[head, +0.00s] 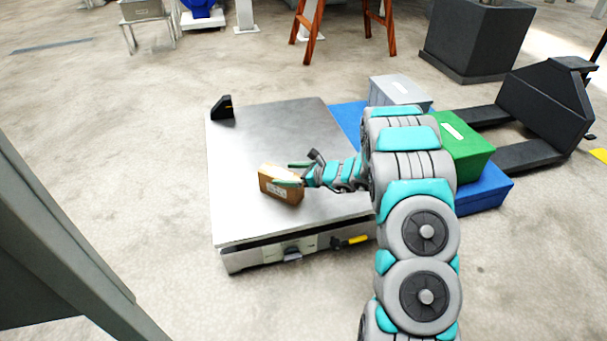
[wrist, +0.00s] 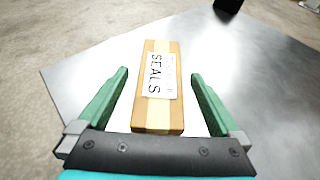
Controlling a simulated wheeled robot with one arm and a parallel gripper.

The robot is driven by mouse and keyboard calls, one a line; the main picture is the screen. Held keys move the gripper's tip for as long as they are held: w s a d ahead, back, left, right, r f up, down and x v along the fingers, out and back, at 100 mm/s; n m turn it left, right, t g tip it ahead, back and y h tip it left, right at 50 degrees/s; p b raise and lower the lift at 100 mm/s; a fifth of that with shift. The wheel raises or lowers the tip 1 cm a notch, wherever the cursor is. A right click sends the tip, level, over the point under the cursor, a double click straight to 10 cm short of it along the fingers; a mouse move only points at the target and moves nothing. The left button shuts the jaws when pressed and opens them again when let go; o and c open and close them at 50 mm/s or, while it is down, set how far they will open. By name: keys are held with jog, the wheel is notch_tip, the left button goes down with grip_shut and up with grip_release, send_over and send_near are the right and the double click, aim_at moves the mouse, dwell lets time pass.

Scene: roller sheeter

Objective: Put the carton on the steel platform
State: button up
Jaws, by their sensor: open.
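The carton (head: 281,187) is a small brown box with a pale tape strip and a white label. In the wrist view the carton (wrist: 157,90) shows the word SEALS and lies between the two green fingers, with a gap on each side. It appears to rest on the steel platform (head: 250,150), a low, flat grey plate that also shows in the wrist view (wrist: 95,80). My gripper (head: 288,174) is open around the near part of the carton; in the wrist view its fingertips (wrist: 160,72) stand apart from the carton's sides. The carton's underside is hidden.
A black wedge-shaped piece (head: 223,107) stands at the platform's far left corner. To the right, a green box (head: 465,150) and a grey box (head: 400,92) stand on a blue base (head: 487,188), beside a dark forked truck (head: 545,105). Much of the platform's top is bare.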

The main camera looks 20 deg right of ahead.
jog(key=v, duration=1.1)
jog(key=s+a+r+n+g, duration=0.4)
jog(key=s+a+r+n, duration=0.25)
jog(key=s+a, duration=0.3)
jog(key=s+a+r+n+g, duration=0.55)
jog(key=s+a+n, duration=0.3)
jog(key=s, duration=0.25)
jog(key=s+r+n+g+h, duration=0.25)
jog(key=s+n, duration=0.25)
jog(key=s, duration=0.8)
jog(key=s+d+r+n+h, duration=0.1)
jog(key=s+d+n+h, duration=0.6)
jog(key=s, duration=0.5)
jog(key=shift+s+d+r+t, duration=0.25)
jog(key=shift+d+t, duration=0.15)
jog(key=shift+d, duration=0.8)
jog(key=shift+p, duration=0.3)
notch_tip(320, 180, up, 6)
jog(key=p, duration=0.5)
jog(key=shift+f, duration=0.25)
